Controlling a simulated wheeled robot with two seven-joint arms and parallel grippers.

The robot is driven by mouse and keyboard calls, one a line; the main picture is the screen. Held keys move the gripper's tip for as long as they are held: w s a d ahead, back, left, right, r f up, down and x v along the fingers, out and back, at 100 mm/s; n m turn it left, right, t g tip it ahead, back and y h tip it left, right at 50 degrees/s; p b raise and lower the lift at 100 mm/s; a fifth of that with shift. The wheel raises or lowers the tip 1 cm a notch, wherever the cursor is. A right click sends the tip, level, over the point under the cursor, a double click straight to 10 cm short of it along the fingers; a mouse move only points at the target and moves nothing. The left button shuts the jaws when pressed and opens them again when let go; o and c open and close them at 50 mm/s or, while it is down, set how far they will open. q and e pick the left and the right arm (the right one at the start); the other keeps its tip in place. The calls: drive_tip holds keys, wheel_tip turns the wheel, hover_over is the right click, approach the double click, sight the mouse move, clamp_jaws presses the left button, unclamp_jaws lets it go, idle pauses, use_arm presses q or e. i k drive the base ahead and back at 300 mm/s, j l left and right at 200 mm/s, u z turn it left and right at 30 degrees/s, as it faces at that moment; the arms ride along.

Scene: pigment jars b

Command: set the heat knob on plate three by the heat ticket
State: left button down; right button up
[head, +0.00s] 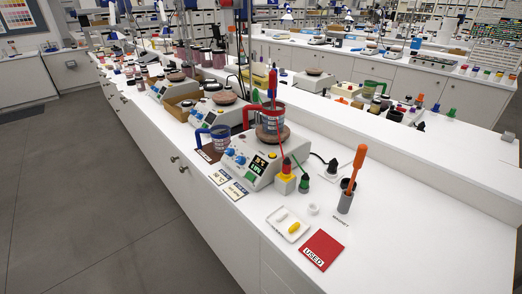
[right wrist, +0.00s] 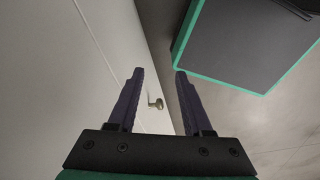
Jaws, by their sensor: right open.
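The nearest hot plate (head: 250,168) stands on the white bench in the head view. Its sloped front has two blue knobs (head: 235,156) and a dark lit display (head: 258,164). A glass beaker (head: 270,124) with a red handle stands on it. Two small printed cards (head: 228,184) lie before it; their text is too small to read, so I cannot tell which is the heat ticket. More plates (head: 212,108) stand farther back; I can read no plate number. My right gripper (right wrist: 158,74) is open and empty beside a white cabinet front, away from the knobs. My left gripper is not in view.
A blue-handled jug (head: 212,139) stands left of the nearest plate. Dropper bottles (head: 285,182), a white tray (head: 287,224), a red card marked USED (head: 321,249) and a holder with an orange-handled tool (head: 346,195) are to its right. A cabinet knob (right wrist: 156,104) is near my right fingers.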

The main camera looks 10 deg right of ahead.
sight(229, 151)
drive_tip(key=i+j+u, duration=0.15)
drive_tip(key=j, duration=0.3)
drive_tip(key=i+j+u, duration=0.2)
drive_tip(key=j, duration=0.2)
drive_tip(key=i+j+u, duration=0.15)
drive_tip(key=i+j, duration=0.15)
drive_tip(key=j, duration=0.1)
